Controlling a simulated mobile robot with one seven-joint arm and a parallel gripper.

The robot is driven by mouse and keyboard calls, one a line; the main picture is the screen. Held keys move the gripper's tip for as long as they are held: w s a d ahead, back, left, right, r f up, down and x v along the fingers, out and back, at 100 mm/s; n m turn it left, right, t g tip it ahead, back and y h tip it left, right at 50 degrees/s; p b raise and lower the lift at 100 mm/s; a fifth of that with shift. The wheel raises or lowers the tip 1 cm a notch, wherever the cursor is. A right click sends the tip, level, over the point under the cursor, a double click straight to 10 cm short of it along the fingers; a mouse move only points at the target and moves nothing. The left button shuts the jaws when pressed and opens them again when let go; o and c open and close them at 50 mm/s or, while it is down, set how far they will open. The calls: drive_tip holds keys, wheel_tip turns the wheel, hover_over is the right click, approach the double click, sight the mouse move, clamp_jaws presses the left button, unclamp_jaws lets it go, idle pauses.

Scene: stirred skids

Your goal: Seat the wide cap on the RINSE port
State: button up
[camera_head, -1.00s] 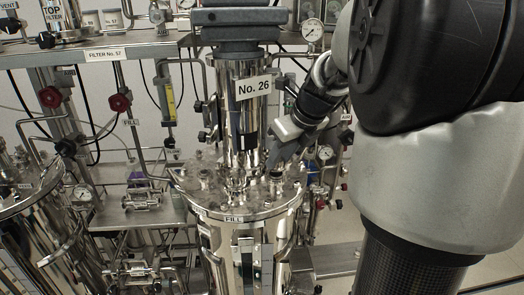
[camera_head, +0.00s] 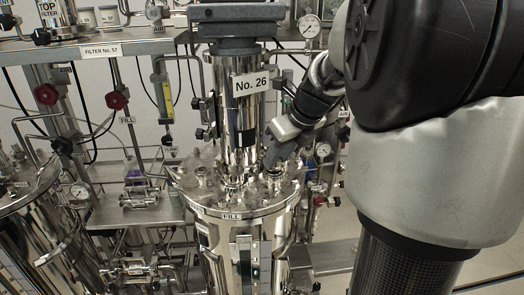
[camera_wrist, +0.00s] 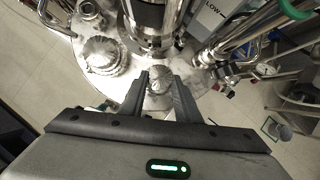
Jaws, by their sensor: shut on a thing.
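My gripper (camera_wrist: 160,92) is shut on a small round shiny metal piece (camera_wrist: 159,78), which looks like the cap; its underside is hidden. In the head view my gripper (camera_head: 271,160) points down beside the tall No. 26 column (camera_head: 242,120), over the right part of the round steel vessel lid (camera_head: 205,207). I cannot tell whether the held piece touches the lid or a port.
In the wrist view a wide metal fitting (camera_wrist: 103,56) stands on the lid left of my gripper. The column (camera_wrist: 150,20) rises close ahead, and steel pipes (camera_wrist: 235,40) stand to the right. Another vessel (camera_head: 30,215) is at the far left.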

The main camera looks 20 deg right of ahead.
drive_tip(key=shift+f, duration=0.5)
idle(0.4)
drive_tip(key=o, duration=1.6)
drive_tip(key=shift+c, duration=0.2)
drive_tip(key=shift+r+p, duration=0.7)
drive_tip(key=shift+r, duration=3.35)
